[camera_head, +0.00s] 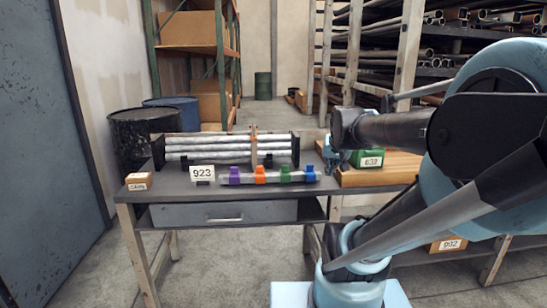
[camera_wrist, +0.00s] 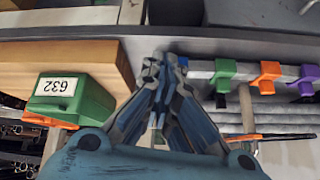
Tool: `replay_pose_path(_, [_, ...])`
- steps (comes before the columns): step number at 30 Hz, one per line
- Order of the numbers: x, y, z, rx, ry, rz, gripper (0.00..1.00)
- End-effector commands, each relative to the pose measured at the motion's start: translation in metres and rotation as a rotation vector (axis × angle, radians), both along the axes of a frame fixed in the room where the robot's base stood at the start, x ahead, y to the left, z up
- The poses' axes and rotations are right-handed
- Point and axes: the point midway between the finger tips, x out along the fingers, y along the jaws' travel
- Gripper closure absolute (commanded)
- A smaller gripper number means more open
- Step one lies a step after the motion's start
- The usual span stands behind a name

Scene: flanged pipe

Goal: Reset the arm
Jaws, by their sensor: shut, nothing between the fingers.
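My gripper (camera_head: 330,158) hangs from the end of my arm, above the right part of the workbench (camera_head: 222,216). In the wrist view its fingers (camera_wrist: 164,64) come together at the tips, shut and empty. A grey pipe (camera_head: 245,179) with purple, orange and green clamps lies along the bench's front, to the left of my gripper. In the wrist view the clamped pipe (camera_wrist: 246,70) is to the right of the fingertips. I cannot tell how far the fingertips are above the bench.
A rack of long pipes (camera_head: 215,147) stands at the bench's back. A "923" sign (camera_head: 202,173) and a small box (camera_head: 139,181) are at the left. A green "632" bin (camera_head: 371,159) sits on a wooden surface (camera_head: 395,174) at right. Drums (camera_head: 140,132) stand behind.

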Motion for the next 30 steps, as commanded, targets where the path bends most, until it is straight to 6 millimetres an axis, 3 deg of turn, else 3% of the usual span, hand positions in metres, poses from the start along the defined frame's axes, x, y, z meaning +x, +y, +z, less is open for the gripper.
replay_pose_path(5, [-0.019,0.009,-0.013,-0.098,-0.004,0.133,1.0])
replay_pose_path(15, [-0.109,0.007,-0.083,-0.081,0.254,0.144,1.0])
replay_pose_path(21, [-0.157,0.007,-0.114,-0.074,0.387,0.153,1.0])
replay_pose_path(30, [-0.168,0.007,-0.12,-0.072,0.419,0.155,1.0])
